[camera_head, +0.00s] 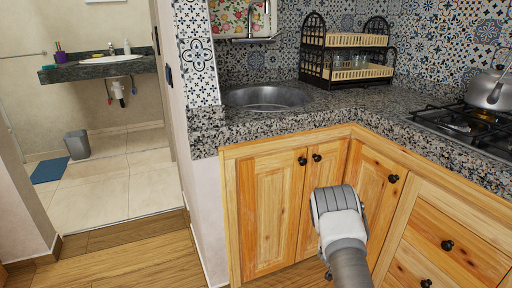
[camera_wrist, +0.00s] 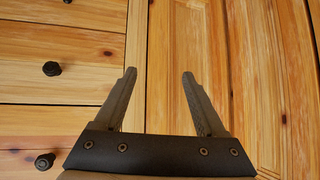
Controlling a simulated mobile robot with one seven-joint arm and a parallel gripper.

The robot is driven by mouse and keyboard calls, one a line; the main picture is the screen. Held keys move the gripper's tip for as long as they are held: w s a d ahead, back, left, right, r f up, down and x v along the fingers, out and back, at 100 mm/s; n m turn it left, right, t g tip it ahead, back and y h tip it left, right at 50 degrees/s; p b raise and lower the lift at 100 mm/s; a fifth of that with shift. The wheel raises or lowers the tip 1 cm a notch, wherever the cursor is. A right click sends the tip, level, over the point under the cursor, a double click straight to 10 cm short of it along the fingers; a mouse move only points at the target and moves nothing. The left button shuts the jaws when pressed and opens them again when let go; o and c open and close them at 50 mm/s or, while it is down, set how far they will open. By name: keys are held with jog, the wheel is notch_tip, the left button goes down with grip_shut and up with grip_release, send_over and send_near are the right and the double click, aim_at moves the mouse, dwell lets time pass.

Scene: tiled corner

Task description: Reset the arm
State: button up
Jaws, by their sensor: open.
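My gripper (camera_wrist: 158,100) is open and empty in the wrist view, its two fingers apart with wooden cabinet fronts behind them. In the head view my arm reaches up from the bottom right in front of the corner cabinets. The fingers cannot be made out in the head view.
Wooden cabinets (camera_head: 268,215) with black knobs stand under a granite counter (camera_head: 215,130). The counter holds a sink (camera_head: 266,97), a two-tier dish rack (camera_head: 345,73) and a gas stove (camera_head: 465,128) with a kettle (camera_head: 488,91). An open doorway at left shows a bathroom; wooden floor (camera_head: 130,262) lies clear before it.

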jog(key=a+r+n+t+y, duration=0.1)
jog(key=a+r+y, duration=0.1)
jog(key=a+r, duration=0.5)
jog(key=a+r+n+y, duration=0.1)
jog(key=a+r+y, duration=0.1)
jog(key=r, duration=0.9)
jog(key=a+r+n+t+y, duration=0.1)
jog(key=a+r+y, duration=0.1)
jog(key=a+r, duration=0.45)
jog(key=s+a+r+n+g+y, duration=0.1)
jog(key=s+a+r+n+y, duration=0.2)
jog(key=s+r, duration=0.6)
jog(key=s+a+r+n+g, duration=0.15)
jog(key=s+a+r, duration=0.25)
jog(key=s+r, duration=0.55)
jog(key=s+n+h, duration=0.1)
jog(key=s+n, duration=0.3)
jog(key=s, duration=1.5)
notch_tip(320, 180, up, 29)
jog(key=p, duration=2.8)
jog(key=shift+s+d+p, duration=0.15)
jog(key=shift+s+p, duration=0.1)
jog(key=shift+p, duration=0.05)
jog(key=shift+f+m+g, duration=0.1)
jog(key=shift+m+g, duration=0.15)
